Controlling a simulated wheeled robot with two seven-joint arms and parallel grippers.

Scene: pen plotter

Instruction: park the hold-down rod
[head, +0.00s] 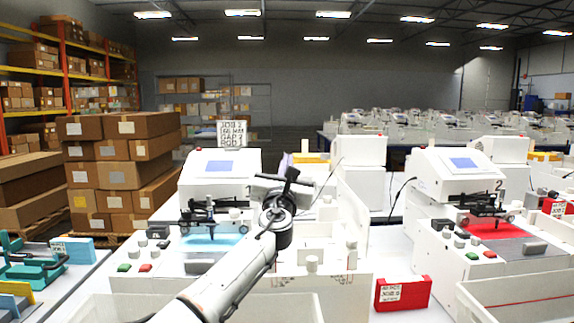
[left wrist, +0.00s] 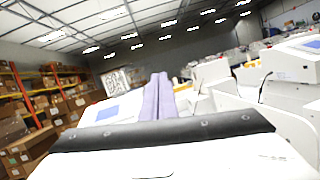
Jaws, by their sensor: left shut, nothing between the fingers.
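A white pen plotter (head: 222,165) with a small blue screen stands left of centre in the head view. A dark carriage on a thin rail (head: 207,212) lies across its bed, over a light-blue sheet (head: 204,243). I cannot tell which part is the hold-down rod. My left gripper (head: 290,178) is raised in front of the plotter's right side, apart from the carriage as far as I can see. Its two pale purple fingers (left wrist: 158,96) are together in the left wrist view, with nothing between them. My left arm hides part of the plotter front. My right gripper is not in view.
A second plotter (head: 455,172) with a red sheet (head: 497,229) stands at right. A red labelled box (head: 403,293) sits on the table between them. A green button (head: 124,268) and red button (head: 145,268) are at front left. Stacked cartons (head: 115,168) stand behind.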

